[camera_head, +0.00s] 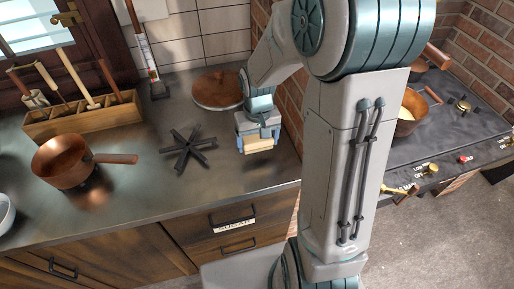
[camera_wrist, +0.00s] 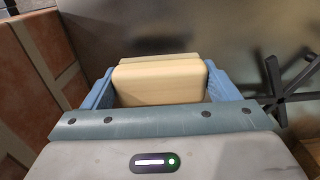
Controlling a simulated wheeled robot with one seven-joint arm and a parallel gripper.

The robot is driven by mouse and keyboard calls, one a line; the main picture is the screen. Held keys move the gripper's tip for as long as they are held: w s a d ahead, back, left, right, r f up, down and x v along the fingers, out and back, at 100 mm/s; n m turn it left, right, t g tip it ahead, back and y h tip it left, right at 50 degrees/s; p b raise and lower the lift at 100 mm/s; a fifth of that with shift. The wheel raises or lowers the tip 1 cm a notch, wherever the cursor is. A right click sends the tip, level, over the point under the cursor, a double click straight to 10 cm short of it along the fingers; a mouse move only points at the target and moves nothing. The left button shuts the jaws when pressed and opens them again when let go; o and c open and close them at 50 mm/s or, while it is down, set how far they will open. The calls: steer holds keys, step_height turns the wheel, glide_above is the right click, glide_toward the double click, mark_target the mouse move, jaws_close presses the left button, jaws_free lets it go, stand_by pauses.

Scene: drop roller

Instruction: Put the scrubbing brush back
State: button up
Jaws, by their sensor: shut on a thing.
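The scrubbing brush (camera_head: 259,146) is a pale wooden block below my gripper, near the right end of the metal counter. It also fills the space between the blue fingers in the wrist view (camera_wrist: 160,82). My gripper (camera_head: 258,136) is shut on it, one finger at each side. The gripper points down over the counter; I cannot tell whether the brush touches the surface. The brush's underside and bristles are hidden.
A black star-shaped trivet (camera_head: 188,148) lies left of my gripper. A round copper-brown lid (camera_head: 218,90) is behind. A wooden rack (camera_head: 84,119) with upright tools and a copper pan (camera_head: 65,163) stand left. A brick wall (camera_head: 290,108) borders the counter's right side.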

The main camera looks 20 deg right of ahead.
mark_target(257, 157)
steer(key=shift+f, duration=2.15)
steer(key=shift+f, duration=0.2)
steer(key=o, duration=0.9)
steer(key=shift+r, duration=0.1)
